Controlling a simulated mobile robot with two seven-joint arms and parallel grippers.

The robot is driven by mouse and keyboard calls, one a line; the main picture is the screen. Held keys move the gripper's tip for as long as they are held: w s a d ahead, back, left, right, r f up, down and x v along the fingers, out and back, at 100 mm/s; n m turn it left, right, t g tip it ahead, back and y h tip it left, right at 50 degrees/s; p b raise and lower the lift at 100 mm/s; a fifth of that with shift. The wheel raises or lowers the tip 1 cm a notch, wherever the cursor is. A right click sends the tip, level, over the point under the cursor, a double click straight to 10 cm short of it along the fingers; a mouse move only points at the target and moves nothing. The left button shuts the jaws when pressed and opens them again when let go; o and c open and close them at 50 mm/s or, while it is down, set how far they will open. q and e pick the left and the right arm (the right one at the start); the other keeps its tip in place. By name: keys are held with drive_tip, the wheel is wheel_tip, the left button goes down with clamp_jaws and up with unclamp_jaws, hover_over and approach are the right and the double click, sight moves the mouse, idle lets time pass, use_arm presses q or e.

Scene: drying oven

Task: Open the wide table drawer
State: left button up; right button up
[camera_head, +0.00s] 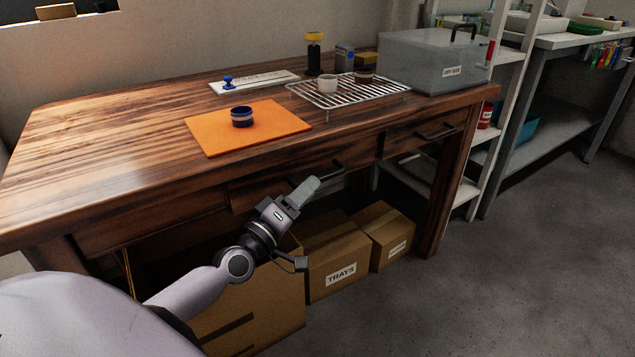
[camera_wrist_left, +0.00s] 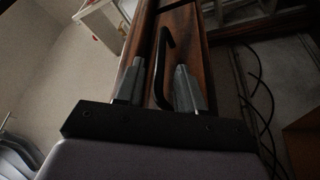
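The wide drawer (camera_head: 262,190) is in the front of the wooden table and looks shut. Its dark bar handle (camera_head: 336,166) shows just beyond my left gripper. My left gripper (camera_head: 304,191) is in front of the drawer, close to this handle. In the left wrist view, the black handle (camera_wrist_left: 160,62) lies between the two grey fingers of the gripper (camera_wrist_left: 158,88). The fingers are apart, with gaps showing beside the handle, so the gripper is open. Part of the drawer front is hidden behind the gripper. My right gripper is not in view.
A smaller drawer with its own handle (camera_head: 436,132) is to the right. Cardboard boxes (camera_head: 335,262) stand under the table, below my arm. The tabletop holds an orange mat (camera_head: 280,118), a wire rack (camera_head: 350,96) and a grey box (camera_head: 430,65). The floor at front right is clear.

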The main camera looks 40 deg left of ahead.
use_arm(q)
drive_tip(key=shift+x, duration=2.1)
drive_tip(key=shift+c, duration=0.3)
clamp_jaws()
